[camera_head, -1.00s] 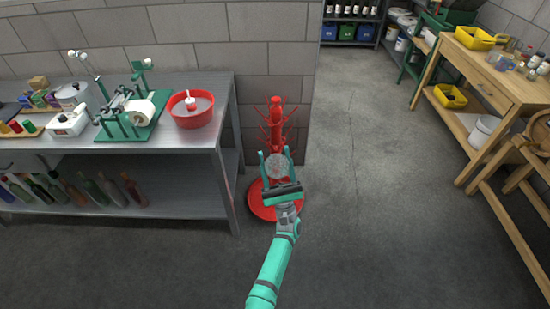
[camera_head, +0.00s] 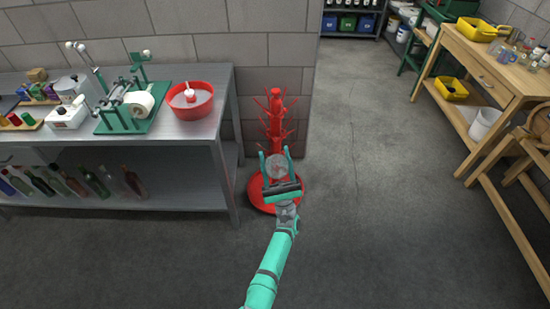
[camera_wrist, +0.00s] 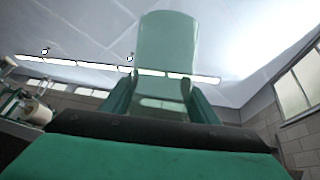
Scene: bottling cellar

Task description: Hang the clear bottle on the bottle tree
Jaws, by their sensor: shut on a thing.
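The clear bottle (camera_head: 276,166) is held between the two teal fingers of my gripper (camera_head: 276,160). In the head view I see its round, pale end. In the wrist view the clear bottle (camera_wrist: 166,45) rises above my gripper (camera_wrist: 160,95) as a translucent cylinder, with the fingers on both sides. The red bottle tree (camera_head: 275,115) stands upright on the floor behind the bottle, with several pegs around its post. Its round red base (camera_head: 258,199) is partly hidden by my gripper. I cannot tell whether the bottle touches a peg.
A steel bench (camera_head: 215,125) stands at left, close to the tree, with a red bowl (camera_head: 190,102) and a green labelling machine (camera_head: 128,110). A block wall is behind the tree. The floor to the right is clear up to a wooden workbench (camera_head: 490,65).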

